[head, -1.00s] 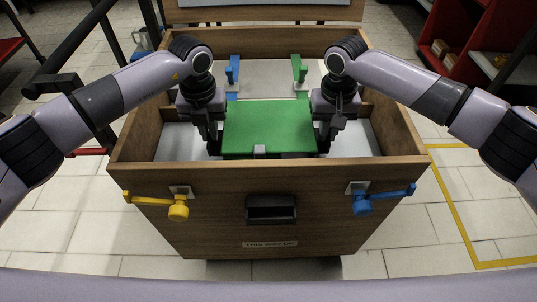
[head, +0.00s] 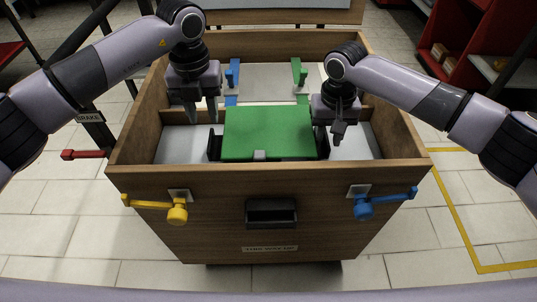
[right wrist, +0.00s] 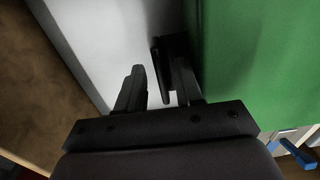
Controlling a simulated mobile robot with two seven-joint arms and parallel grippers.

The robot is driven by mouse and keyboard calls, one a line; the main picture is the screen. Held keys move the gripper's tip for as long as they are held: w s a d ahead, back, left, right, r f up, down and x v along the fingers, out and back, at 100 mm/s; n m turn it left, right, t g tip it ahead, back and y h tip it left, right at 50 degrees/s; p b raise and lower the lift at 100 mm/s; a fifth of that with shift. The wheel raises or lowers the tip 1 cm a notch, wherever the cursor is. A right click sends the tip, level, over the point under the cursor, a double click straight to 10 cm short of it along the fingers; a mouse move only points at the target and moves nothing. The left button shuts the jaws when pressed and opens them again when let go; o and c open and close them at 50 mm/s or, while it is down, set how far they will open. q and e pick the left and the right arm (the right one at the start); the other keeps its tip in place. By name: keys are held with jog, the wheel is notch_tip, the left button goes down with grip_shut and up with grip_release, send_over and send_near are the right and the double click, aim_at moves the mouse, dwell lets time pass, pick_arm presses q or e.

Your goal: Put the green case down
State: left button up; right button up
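The green case (head: 268,132) lies flat inside the wooden crate (head: 215,230), with a small grey latch at its front and dark handles at its left and right sides. My left gripper (head: 201,112) is open and empty, above and left of the case's left handle (head: 214,146). My right gripper (head: 338,132) is at the case's right side. In the right wrist view its fingers (right wrist: 157,88) are apart, with a dark handle part (right wrist: 161,68) at the right finger and the green case (right wrist: 260,60) to the right.
The crate has raised wooden walls around the case. A yellow lever (head: 177,213) and a blue lever (head: 362,207) are on its front. Blue (head: 233,73) and green (head: 297,73) clips stand behind the case. Pale surface is free at both sides.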

pick_arm(q)
notch_tip(320, 180, up, 4)
jog(key=shift+r, duration=0.25)
pick_arm(e)
notch_tip(320, 180, up, 12)
dwell(0.3)
dwell(0.5)
